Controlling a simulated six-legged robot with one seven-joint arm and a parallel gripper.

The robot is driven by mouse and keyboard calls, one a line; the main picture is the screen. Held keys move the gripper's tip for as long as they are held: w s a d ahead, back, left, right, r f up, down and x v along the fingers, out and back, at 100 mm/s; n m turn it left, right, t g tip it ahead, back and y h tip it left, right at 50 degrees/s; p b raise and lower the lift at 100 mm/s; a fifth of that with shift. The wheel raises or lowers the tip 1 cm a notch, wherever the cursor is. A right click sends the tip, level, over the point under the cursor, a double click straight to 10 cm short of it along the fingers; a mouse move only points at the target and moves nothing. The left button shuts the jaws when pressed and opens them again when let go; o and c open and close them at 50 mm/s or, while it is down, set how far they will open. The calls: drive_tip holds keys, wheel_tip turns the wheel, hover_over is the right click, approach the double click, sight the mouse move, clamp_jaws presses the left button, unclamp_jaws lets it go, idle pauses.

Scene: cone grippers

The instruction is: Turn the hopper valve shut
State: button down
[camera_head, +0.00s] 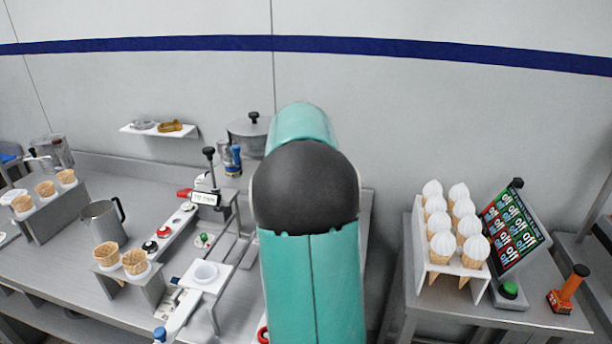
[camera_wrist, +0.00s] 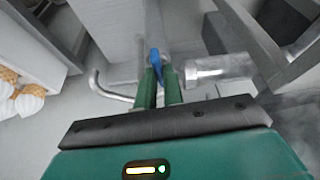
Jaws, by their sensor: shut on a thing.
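In the wrist view, my gripper (camera_wrist: 158,88) has its two green fingers closed around a small blue handle (camera_wrist: 155,60), which looks like the valve lever. A clear or shiny pipe piece (camera_wrist: 220,68) lies just right of the fingers, and a bent metal pipe (camera_wrist: 108,90) is on their left. How far the valve is turned I cannot tell. In the head view my arm hides the gripper and the handle. A grey lidded vessel (camera_head: 247,138), possibly the hopper, stands at the back, partly behind my arm.
On the right table are a rack of several filled cones (camera_head: 440,222), a sign board (camera_head: 512,232) and a green button (camera_head: 509,289). Filled cones also show at the wrist view's left (camera_wrist: 27,100).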

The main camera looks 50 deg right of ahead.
drive_tip(key=shift+m, duration=0.6)
drive_tip(key=c, duration=1.5)
unclamp_jaws()
drive_tip(key=shift+g, duration=0.3)
drive_tip(key=v, duration=1.3)
drive_tip(key=shift+a+r, duration=0.25)
drive_tip(key=shift+r, duration=0.05)
drive_tip(key=shift+s, duration=0.15)
